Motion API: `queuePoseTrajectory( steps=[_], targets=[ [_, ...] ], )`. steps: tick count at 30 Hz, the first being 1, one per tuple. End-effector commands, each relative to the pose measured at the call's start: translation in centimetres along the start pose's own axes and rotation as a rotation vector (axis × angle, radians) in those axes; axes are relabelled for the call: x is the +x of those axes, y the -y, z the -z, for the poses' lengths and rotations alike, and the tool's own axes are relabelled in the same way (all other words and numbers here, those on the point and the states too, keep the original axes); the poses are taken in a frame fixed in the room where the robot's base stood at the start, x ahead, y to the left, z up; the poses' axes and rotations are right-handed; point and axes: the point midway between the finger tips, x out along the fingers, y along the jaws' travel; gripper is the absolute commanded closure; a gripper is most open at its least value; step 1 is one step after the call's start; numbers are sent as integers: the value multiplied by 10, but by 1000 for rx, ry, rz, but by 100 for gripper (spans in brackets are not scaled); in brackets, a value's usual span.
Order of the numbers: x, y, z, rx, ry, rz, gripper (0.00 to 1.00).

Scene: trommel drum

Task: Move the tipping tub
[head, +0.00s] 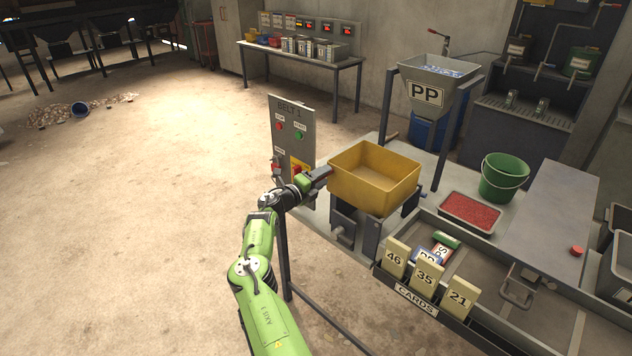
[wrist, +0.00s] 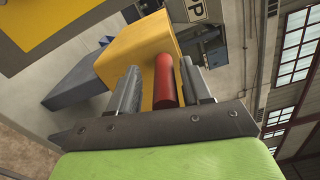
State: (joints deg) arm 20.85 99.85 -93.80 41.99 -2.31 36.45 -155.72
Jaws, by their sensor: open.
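The yellow tipping tub (head: 372,200) sits upright on a grey stand (head: 352,228) on the bench, and its inside looks empty. It also shows in the wrist view (wrist: 136,48), close ahead. A red handle (wrist: 165,84) sticks out from the tub toward me. My gripper (head: 322,175) is at the tub's left side in the head view. In the wrist view my gripper (wrist: 163,78) is open, with one finger on each side of the red handle. I cannot tell whether either finger touches it.
The control panel (head: 288,137) stands just left and behind my gripper. The PP hopper (head: 428,92) is behind the tub. A green bucket (head: 502,180), a tray of red pellets (head: 469,212) and numbered cards (head: 427,279) are to the right.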

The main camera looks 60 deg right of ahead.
Motion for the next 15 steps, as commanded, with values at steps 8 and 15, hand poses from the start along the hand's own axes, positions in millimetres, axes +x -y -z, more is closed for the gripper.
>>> queuePoseTrajectory(
  steps=[8,15],
  targets=[
    [-56,1,-2,-1,4,1,52],
    [-122,-1,-1,-1,3,-2,52]
  ],
)
